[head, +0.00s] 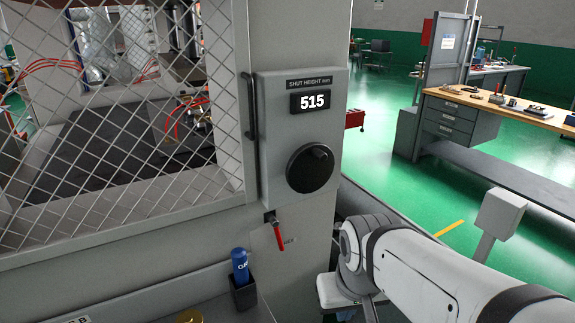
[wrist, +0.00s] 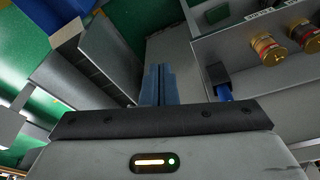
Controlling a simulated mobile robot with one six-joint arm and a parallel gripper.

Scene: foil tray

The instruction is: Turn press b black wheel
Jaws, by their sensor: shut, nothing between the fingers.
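The black wheel (head: 308,170) is a round dark disc with a small knob near its upper right. It sits on a grey panel (head: 275,160) below a display (head: 310,101) reading 515, labelled "SHUT HEIGHT mm". My arm is at the lower right of the head view, apart from the wheel; my gripper's fingers cannot be made out there. In the wrist view my gripper (wrist: 158,72) shows two blue-grey fingers together, with nothing between them. The wheel cannot be made out in the wrist view.
A red-handled lever (head: 279,236) hangs below the panel. A mesh guard (head: 130,150) with a dark handle (head: 250,105) is on the left. A blue cylinder (head: 240,265) stands in a black holder (head: 243,294). Red-and-gold round parts (wrist: 266,46) show in the wrist view.

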